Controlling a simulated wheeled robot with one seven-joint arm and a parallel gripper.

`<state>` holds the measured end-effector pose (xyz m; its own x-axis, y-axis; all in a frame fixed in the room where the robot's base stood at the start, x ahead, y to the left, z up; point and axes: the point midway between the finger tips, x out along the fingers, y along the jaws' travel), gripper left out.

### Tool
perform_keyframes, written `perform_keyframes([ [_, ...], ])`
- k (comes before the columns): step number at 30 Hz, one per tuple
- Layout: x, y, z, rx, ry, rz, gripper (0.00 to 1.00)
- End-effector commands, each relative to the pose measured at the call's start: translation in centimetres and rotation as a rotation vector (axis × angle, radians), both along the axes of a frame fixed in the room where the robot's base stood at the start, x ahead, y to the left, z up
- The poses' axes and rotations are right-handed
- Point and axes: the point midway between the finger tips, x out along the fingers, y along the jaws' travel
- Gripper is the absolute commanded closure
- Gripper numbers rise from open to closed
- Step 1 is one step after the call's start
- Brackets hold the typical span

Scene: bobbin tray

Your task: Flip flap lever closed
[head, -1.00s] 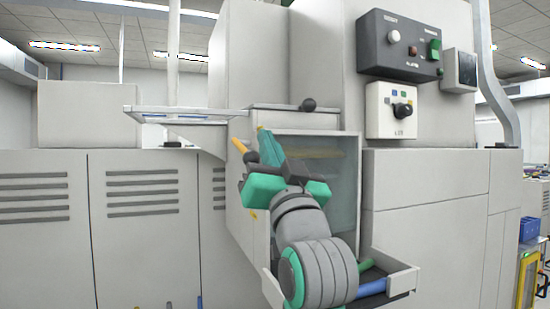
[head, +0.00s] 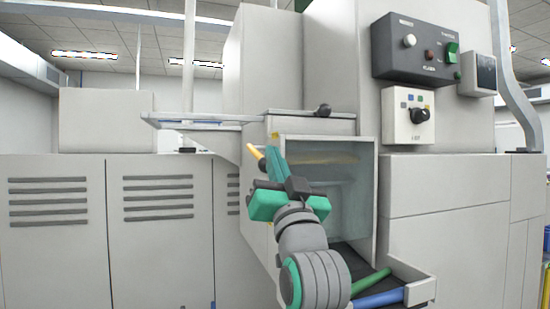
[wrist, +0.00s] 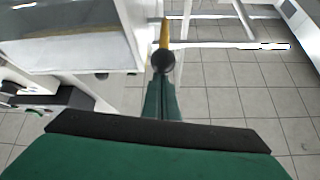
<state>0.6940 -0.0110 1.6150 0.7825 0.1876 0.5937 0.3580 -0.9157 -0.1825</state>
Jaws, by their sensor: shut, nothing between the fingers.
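The flap lever (head: 256,157) is a yellow handle with a dark end, standing tilted up to the left at the left side of the machine's open chamber. In the wrist view the yellow lever (wrist: 164,33) lies just beyond my fingertips, with a dark round knob in front of it. My gripper (head: 273,152) is shut and empty, its teal fingers pointing up beside the lever, just to its right. In the wrist view my gripper (wrist: 163,82) reaches close to the dark knob; I cannot tell whether they touch.
The open chamber (head: 340,205) is behind my gripper. A tray (head: 420,291) below holds a green bobbin (head: 371,282) and a blue bobbin (head: 378,298). A ledge (head: 190,118) juts out at the upper left. Control boxes (head: 415,50) are at the upper right.

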Motion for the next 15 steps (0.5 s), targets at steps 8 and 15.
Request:
perform_keyframes([
  [8, 0.2, 0.1, -1.2, 0.001, 0.002, 0.000, 1.00],
  [15, 0.9, 0.3, -3.9, 0.000, 0.004, 0.001, 1.00],
])
